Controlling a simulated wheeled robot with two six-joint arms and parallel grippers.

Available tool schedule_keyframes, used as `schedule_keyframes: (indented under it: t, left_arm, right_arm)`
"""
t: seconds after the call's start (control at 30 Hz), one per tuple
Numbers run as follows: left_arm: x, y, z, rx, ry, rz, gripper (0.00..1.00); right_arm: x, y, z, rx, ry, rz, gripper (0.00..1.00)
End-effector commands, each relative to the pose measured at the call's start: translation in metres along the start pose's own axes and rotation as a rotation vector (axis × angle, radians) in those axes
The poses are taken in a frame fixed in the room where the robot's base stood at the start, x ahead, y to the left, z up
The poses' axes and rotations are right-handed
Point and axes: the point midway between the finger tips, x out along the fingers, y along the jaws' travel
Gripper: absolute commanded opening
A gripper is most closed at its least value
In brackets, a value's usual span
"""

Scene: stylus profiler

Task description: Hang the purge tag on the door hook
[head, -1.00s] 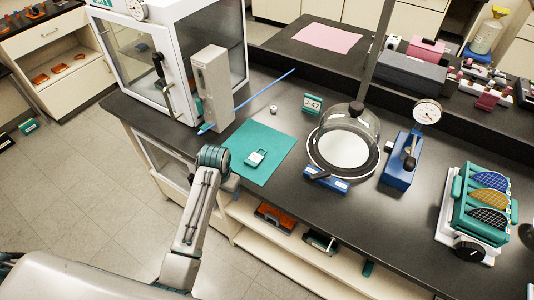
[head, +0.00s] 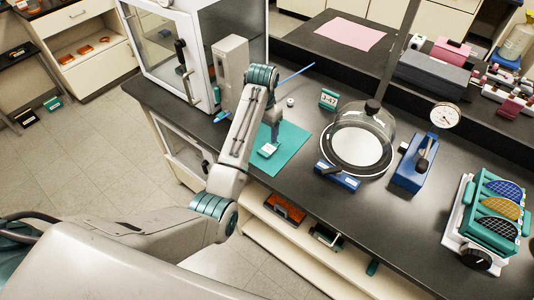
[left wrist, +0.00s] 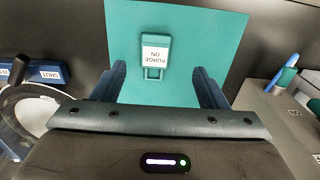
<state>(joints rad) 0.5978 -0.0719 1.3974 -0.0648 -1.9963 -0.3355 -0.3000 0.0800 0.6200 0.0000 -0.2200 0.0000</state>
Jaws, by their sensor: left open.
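The purge tag (head: 267,150) is a teal tag with a white label and an open loop at one end. It lies flat on a teal mat (head: 290,150). In the left wrist view the tag (left wrist: 155,50) reads "PURGE ON", with the mat (left wrist: 220,30) under it. My left gripper (left wrist: 160,72) is open, with one blue finger on each side of the tag's line, apart from it. In the head view its fingers (head: 273,132) point down above the tag. The white cabinet door (head: 158,45) has dark fittings; I cannot make out the hook. My right gripper is not in view.
A grey upright box (head: 231,72) stands close beside my left arm, in front of the cabinet. A blue stick (head: 298,74) lies behind. A glass dome (head: 360,130) and a blue gauge stand (head: 412,165) are to the right. The bench front is mostly clear.

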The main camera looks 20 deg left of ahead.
Motion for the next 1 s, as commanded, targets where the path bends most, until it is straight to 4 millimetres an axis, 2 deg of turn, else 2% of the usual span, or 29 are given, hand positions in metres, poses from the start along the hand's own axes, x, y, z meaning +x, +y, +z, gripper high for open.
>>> schedule_keyframes:
  t: [0.03,0.1,0.3,0.43,0.57,0.7,1.0]
  left_arm:
    - [0.014,0.0,0.001,0.0,-0.001,0.0,0.67]
    - [0.017,0.0,0.001,0.0,-0.004,0.001,0.67]
    - [0.033,0.001,0.002,-0.001,-0.001,0.0,0.67]
    - [0.044,0.004,0.005,0.0,-0.004,0.001,0.67]
    - [0.061,0.009,0.009,0.0,-0.004,0.002,0.67]
    - [0.08,0.008,0.008,0.0,-0.002,0.0,0.67]
    - [0.086,0.008,0.008,-0.001,0.001,-0.001,0.65]
  right_arm:
    - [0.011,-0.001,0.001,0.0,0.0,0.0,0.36]
    - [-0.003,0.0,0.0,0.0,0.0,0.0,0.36]
    - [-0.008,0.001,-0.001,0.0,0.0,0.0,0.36]
    - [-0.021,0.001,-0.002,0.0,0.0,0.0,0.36]
    - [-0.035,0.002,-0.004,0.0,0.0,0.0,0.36]
    - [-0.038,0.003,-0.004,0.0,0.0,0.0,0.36]
    - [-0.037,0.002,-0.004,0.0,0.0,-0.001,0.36]
